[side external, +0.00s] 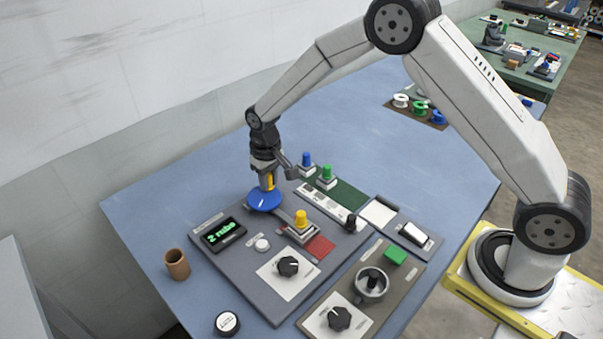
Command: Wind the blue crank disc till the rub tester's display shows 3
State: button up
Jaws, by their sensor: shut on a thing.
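The blue crank disc (264,201) sits at the back left of the grey rub tester panel (245,258). My gripper (267,184) is above the disc, pointing down, and is shut on a yellow handle that stands up from the disc. The fingers hide part of the handle. The display (223,233) at the panel's left shows "2 rubs" in green.
A yellow knob (301,218), a white button (262,244) and a black dial (288,266) are on the panel. Blue (306,160) and green (327,173) knobs stand behind it. A brown cup (177,264) stands at left.

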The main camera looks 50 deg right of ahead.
aim_at(277, 196)
jog(key=shift+s+f, duration=0.1)
jog(key=shift+s, duration=0.15)
jog(key=shift+s+d, duration=0.1)
jog(key=shift+s, duration=0.55)
jog(key=shift+s+a, duration=0.25)
jog(key=shift+s, duration=0.4)
